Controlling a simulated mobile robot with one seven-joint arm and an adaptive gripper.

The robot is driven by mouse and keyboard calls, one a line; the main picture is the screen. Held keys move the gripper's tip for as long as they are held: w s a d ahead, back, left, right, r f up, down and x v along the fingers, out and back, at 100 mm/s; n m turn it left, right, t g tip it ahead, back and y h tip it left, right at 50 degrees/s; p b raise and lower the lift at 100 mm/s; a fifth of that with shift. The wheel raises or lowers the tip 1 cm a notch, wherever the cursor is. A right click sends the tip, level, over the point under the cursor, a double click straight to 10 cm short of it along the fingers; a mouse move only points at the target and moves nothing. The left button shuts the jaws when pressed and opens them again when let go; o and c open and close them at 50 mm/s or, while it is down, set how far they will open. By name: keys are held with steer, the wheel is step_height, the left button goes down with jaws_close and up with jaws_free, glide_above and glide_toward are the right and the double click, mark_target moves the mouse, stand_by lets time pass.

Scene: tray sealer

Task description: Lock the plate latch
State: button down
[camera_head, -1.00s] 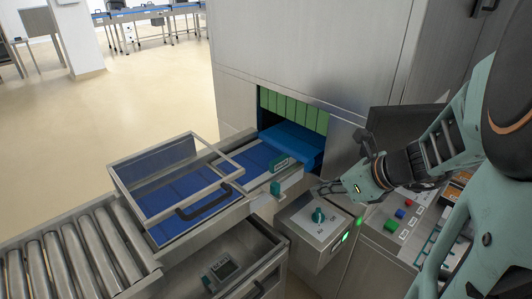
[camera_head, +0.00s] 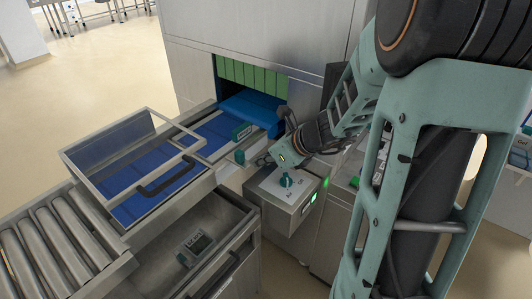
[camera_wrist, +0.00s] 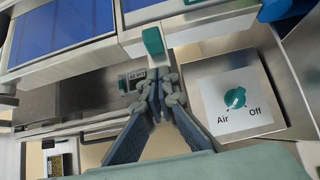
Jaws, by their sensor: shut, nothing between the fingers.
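A small teal tab (camera_head: 240,156), which looks like the plate latch, stands at the front edge of the blue belt section, left of the Air/Off box. In the wrist view the teal tab (camera_wrist: 152,40) is upright on a metal edge, just beyond my fingertips. My gripper (camera_head: 263,160) is shut and empty, just right of the tab in the head view. In the wrist view my gripper (camera_wrist: 165,88) shows its fingers together below the tab, with a visible gap. I cannot tell whether the latch is locked.
The Air/Off box (camera_head: 287,197) with its teal knob (camera_wrist: 235,97) is close on the right. A clear framed lid (camera_head: 135,150) with a black handle is at left. An open drawer (camera_head: 200,250) lies below. Rollers (camera_head: 60,240) are at lower left.

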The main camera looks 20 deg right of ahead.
mark_target(238, 152)
steer(key=shift+w+a+r, duration=0.1)
steer(key=shift+w+a, duration=0.4)
steer(key=shift+w, duration=0.15)
steer(key=shift+w+a+r, duration=0.1)
steer(key=shift+w+a, duration=0.35)
steer(key=shift+w, duration=0.2)
steer(key=w+a, duration=0.2)
steer(key=w, duration=0.1)
steer(key=shift+w+a+p, duration=0.3)
steer(key=shift+p, duration=0.05)
steer(key=shift+r, duration=0.1)
steer(key=shift+d, duration=0.1)
